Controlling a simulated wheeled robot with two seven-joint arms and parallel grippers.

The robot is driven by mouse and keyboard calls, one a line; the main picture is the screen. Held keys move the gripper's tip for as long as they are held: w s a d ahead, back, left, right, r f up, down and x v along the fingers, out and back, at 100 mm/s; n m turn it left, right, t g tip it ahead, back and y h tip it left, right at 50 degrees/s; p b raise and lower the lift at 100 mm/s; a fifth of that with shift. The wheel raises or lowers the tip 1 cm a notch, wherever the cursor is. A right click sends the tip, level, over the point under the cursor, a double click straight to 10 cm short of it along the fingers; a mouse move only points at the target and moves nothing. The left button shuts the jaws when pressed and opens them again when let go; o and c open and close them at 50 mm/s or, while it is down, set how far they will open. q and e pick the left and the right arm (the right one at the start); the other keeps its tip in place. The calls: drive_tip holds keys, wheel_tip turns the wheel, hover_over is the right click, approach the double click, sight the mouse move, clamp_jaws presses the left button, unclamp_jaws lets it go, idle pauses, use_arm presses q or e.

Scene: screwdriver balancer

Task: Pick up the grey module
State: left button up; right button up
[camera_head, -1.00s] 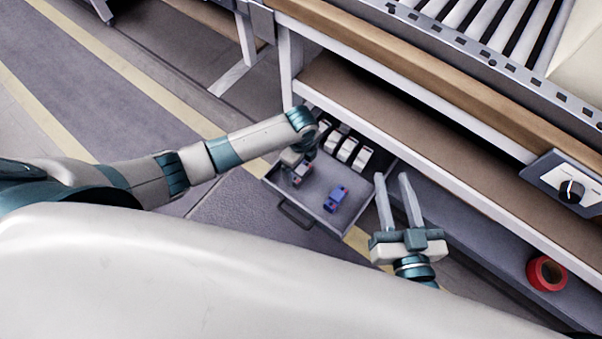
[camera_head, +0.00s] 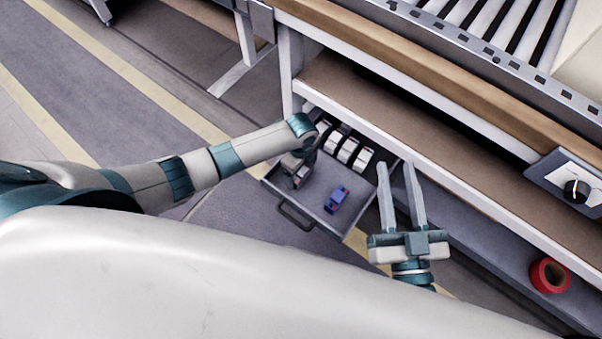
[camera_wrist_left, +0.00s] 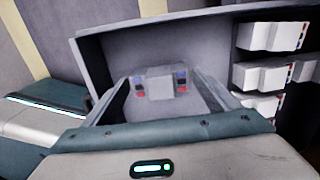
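The grey module (camera_wrist_left: 160,84), with red and blue parts at its sides, sits in the open drawer (camera_head: 325,214). In the left wrist view it lies ahead between the fingers of my left gripper (camera_wrist_left: 164,80), which are spread apart with visible room around the module. In the head view my left gripper (camera_head: 299,167) is over the left part of the drawer and mostly hides the module. Whether the fingers touch it cannot be told. My right gripper (camera_head: 397,167) is open and empty, to the right of the drawer.
The bench shelf (camera_head: 420,125) overhangs behind. Red tape (camera_head: 549,275) lies far right.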

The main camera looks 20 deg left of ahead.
sight(302, 172)
use_arm(q)
drive_tip(key=c, duration=0.9)
drive_tip(key=shift+r, duration=0.2)
drive_tip(key=shift+r, duration=0.2)
drive_tip(key=shift+r+p, duration=0.45)
drive_tip(key=shift+r, duration=0.15)
drive_tip(key=r, duration=0.2)
drive_tip(key=p, duration=0.1)
drive_tip(key=shift+s+d+r, duration=0.25)
drive_tip(key=shift+d+r, duration=0.05)
drive_tip(key=shift+r, duration=0.1)
drive_tip(key=s+d+r+p, duration=0.3)
drive_tip(key=s+d+r, duration=0.3)
drive_tip(key=s+d, duration=0.1)
drive_tip(key=shift+s+d+r, duration=0.15)
drive_tip(key=shift+s+d, duration=0.2)
use_arm(e)
drive_tip(key=s+d+f+g+h, duration=0.1)
drive_tip(key=s+d+f+g, duration=0.1)
drive_tip(key=f+g, duration=0.3)
drive_tip(key=s+d+f+g+h, duration=0.2)
drive_tip(key=f+g, duration=0.3)
drive_tip(key=f, duration=0.4)
drive_tip(key=shift+s+d+f+m, duration=0.35)
drive_tip(key=shift+s+d, duration=0.15)
drive_tip(key=shift+s, duration=0.3)
